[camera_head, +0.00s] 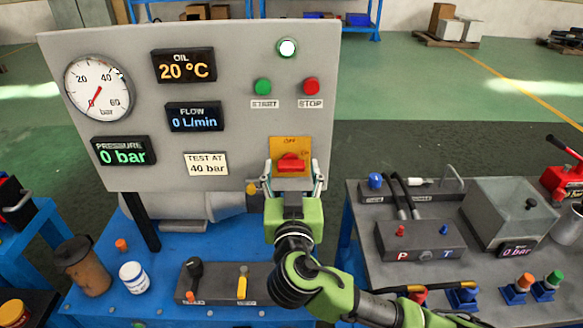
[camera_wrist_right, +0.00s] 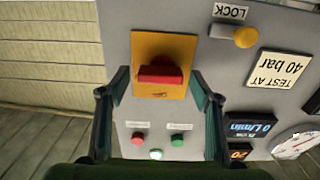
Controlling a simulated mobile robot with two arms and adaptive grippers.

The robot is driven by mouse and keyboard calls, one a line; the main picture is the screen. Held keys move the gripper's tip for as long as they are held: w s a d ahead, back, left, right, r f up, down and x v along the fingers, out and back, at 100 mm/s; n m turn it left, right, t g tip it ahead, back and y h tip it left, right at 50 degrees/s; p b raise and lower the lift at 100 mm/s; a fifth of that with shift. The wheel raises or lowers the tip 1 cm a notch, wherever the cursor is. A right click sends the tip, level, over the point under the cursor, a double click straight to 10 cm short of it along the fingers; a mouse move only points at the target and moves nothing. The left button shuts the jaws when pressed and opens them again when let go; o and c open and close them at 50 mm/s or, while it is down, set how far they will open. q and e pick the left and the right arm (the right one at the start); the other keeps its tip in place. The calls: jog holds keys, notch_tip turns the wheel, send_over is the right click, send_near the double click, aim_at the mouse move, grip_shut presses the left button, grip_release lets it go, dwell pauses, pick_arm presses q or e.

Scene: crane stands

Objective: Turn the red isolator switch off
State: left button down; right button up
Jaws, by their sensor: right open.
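The red isolator switch (camera_head: 291,163) sits on a yellow-orange plate (camera_head: 290,145) at the lower right of the grey panel. OFF is marked at the plate's top and a small mark, likely ON, at its right. The red handle lies roughly horizontal. My right gripper (camera_head: 293,180) is open in front of the switch, one finger on each side. In the right wrist view the red handle (camera_wrist_right: 160,75) shows between the two open fingers (camera_wrist_right: 158,85), with a gap on both sides. My left gripper is not in view.
The grey panel (camera_head: 230,100) carries a gauge, displays and green and red buttons. A yellow LOCK knob (camera_wrist_right: 245,37) is beside the plate. Below is a blue bench (camera_head: 110,305) with a jar and levers. A grey table (camera_head: 360,225) with hoses stands at right.

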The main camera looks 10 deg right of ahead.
jog(key=c, duration=1.1)
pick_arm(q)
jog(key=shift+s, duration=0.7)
